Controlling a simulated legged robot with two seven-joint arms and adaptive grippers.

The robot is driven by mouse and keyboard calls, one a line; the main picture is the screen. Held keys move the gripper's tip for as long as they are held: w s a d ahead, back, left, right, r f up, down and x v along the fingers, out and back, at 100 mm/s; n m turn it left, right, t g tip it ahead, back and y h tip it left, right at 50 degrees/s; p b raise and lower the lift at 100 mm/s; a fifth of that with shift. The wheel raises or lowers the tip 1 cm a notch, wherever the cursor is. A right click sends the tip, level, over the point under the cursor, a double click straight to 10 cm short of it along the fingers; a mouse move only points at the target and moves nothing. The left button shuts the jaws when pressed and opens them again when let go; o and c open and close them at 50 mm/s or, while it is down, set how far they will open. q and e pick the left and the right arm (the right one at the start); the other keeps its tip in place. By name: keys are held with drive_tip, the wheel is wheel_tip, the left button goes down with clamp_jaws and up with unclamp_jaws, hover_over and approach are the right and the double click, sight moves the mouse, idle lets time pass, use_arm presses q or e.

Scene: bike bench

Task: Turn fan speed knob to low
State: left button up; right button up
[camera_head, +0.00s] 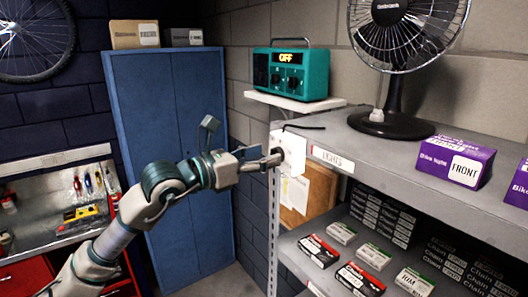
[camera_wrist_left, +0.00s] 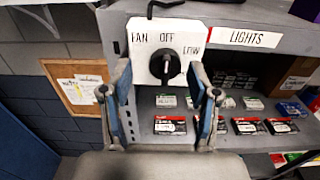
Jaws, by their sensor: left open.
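The fan speed knob (camera_wrist_left: 165,66) is black and sits on a white plate (camera_wrist_left: 140,38) marked FAN, OFF and LOW, fixed to the shelf's end. Its ridge looks roughly upright; I cannot tell which end points to a label. In the wrist view my left gripper (camera_wrist_left: 163,100) is open, with one finger on each side below the knob and nothing between them. In the head view my left gripper (camera_head: 262,160) reaches the white plate (camera_head: 292,150); the knob is mostly hidden there. The black desk fan (camera_head: 408,25) stands on the shelf top. My right gripper is not in view.
The grey shelf (camera_head: 355,150) carries a LIGHTS label and purple boxes (camera_head: 450,163) on top, with several small boxes below. A teal radio (camera_head: 290,74) reading OFF sits on a small white ledge behind. A blue cabinet (camera_head: 160,110) stands behind my arm.

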use_arm(q)
drive_tip(key=shift+a, duration=0.15)
drive_tip(key=shift+d, duration=0.45)
drive_tip(key=shift+c, duration=1)
drive_tip(key=shift+d, duration=0.3)
drive_tip(key=c, duration=0.4)
drive_tip(key=shift+d, duration=0.1)
drive_tip(key=c, duration=0.5)
drive_tip(key=shift+c, duration=0.2)
